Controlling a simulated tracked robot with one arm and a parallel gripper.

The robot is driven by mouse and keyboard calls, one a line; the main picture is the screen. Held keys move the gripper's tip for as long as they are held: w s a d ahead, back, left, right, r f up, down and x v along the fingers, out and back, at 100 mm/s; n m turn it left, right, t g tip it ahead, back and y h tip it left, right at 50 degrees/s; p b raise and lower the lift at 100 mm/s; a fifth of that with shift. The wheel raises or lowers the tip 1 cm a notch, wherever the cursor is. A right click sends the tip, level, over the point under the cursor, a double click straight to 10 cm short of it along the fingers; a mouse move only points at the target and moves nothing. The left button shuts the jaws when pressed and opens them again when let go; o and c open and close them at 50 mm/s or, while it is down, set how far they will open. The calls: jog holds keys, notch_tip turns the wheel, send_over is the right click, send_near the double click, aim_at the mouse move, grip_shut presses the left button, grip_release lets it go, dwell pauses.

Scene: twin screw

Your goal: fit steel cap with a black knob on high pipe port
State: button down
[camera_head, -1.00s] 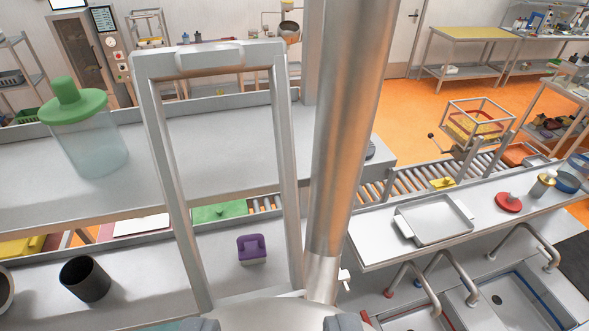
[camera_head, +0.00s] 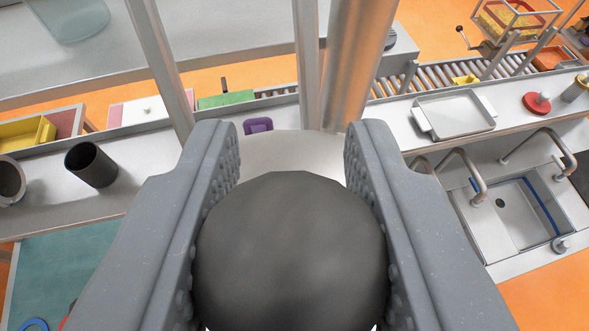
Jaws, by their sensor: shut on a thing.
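My gripper (camera_head: 290,145) fills the lower middle of the view, its two grey padded fingers shut on a round black knob (camera_head: 290,255). The knob hides most of what lies below it. A pale, smooth rounded metal surface (camera_head: 290,150) shows just beyond the knob, between the fingertips. I cannot tell whether it is the steel cap or the top of the equipment under it. A thick upright steel pipe (camera_head: 360,70) rises just behind, right of centre. The port's opening is not visible, so I cannot tell how the cap sits to it.
Metal frame bars (camera_head: 160,65) stand close beyond my left finger. Behind are a bench with a dark cup (camera_head: 91,164), a purple block (camera_head: 258,126), a roller conveyor (camera_head: 430,77), a steel tray (camera_head: 454,114) and a sink (camera_head: 515,205). Orange floor shows at lower right.

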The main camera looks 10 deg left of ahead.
jog(key=shift+f+b, duration=2.2)
jog(key=shift+f, duration=0.35)
jog(key=shift+f+b, duration=0.25)
jog(key=shift+b, duration=0.05)
jog(key=c, duration=1)
grip_release()
jog(key=shift+s, duration=0.1)
jog(key=v, duration=0.8)
jog(key=p+v, duration=0.1)
jog(key=v, duration=0.4)
jog(key=shift+s+d+r+p, duration=0.1)
jog(key=shift+s+p, duration=0.2)
jog(key=shift+p, duration=0.1)
